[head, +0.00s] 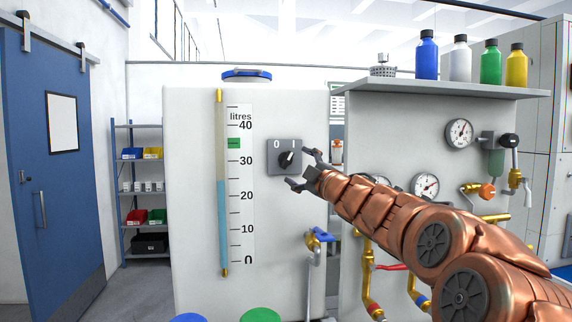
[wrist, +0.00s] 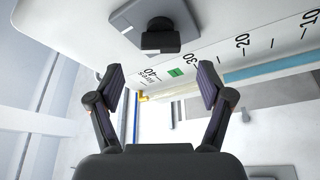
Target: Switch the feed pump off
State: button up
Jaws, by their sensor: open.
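The rotary switch (head: 286,157) is a grey plate with a black knob, marked 0 at the left and I at the right, on the pale tank's front. Its knob appears turned toward I. In the wrist view the switch plate (wrist: 128,12) and its dark knob (wrist: 160,40) are at the top, beyond the fingertips. My gripper (head: 301,170) is open and empty, just right of the switch in the head view. In the wrist view my gripper (wrist: 160,80) has both fingers wide apart, with no contact with the knob seen.
A litre gauge (head: 222,200) stands left of the switch, its blue column between 20 and 30. A blue-handled valve (head: 320,236) is below. A shelf (head: 440,87) with several bottles juts out at the right. Pipes and dials lie behind my arm.

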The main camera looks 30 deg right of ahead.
aim_at(288, 160)
jog(key=shift+w+d+r+p, duration=0.1)
jog(key=shift+w+r+p, duration=0.15)
jog(key=shift+w, duration=0.95)
jog(key=shift+w+r+p, duration=0.2)
jog(key=shift+w+p, duration=0.05)
jog(key=shift+w, duration=0.9)
jog(key=shift+w+d+r+p, duration=0.1)
jog(key=shift+w+r+p, duration=0.15)
jog(key=shift+w, duration=0.95)
jog(key=c, duration=1.2)
